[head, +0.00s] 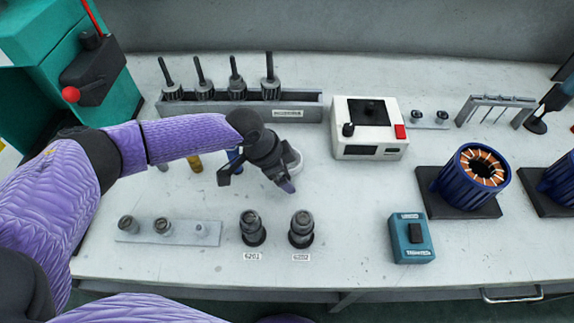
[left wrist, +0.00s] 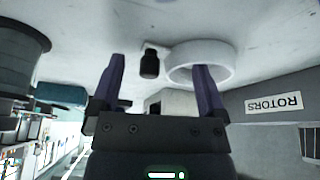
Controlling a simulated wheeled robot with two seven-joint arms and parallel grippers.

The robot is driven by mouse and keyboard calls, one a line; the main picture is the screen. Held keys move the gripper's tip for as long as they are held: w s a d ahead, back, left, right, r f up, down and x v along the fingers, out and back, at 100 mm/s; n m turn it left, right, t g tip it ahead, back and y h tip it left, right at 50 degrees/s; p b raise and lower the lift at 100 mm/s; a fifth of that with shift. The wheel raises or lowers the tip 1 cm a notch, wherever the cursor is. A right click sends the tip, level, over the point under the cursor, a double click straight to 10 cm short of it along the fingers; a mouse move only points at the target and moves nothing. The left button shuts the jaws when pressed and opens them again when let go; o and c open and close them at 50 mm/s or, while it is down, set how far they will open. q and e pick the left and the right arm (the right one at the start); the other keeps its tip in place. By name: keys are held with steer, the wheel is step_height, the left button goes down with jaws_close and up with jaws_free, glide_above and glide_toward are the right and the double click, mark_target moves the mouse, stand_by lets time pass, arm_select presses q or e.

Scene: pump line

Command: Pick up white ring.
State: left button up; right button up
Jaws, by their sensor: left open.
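The white ring (head: 296,163) stands on the bench, partly hidden behind my left gripper (head: 257,182) in the head view. The gripper is open, its fingers spread and pointing down towards the bench. In the left wrist view the ring (left wrist: 230,66) is a short, thick-walled white band. One finger of the left gripper (left wrist: 160,66) overlaps the ring there; I cannot tell whether it is inside it or only in front. The other finger is clear of the ring, with nothing gripped between them. My right gripper is not in view.
A grey rotor rack (head: 230,108) stands behind, and a white box with a red button (head: 370,130) to the right. Two dark bearing posts (head: 252,228) and a grey strip with small parts (head: 180,232) stand in front. A teal device (head: 411,240) stands front right.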

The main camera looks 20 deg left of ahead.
arm_select(q)
steer(key=shift+r, duration=0.1)
steer(key=c, duration=1.2)
steer(key=shift+c, duration=0.3)
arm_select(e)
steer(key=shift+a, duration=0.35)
arm_select(q)
step_height(320, 180, up, 10)
steer(key=p, duration=0.4)
jaws_close()
steer(key=o, duration=0.5)
jaws_free()
jaws_close()
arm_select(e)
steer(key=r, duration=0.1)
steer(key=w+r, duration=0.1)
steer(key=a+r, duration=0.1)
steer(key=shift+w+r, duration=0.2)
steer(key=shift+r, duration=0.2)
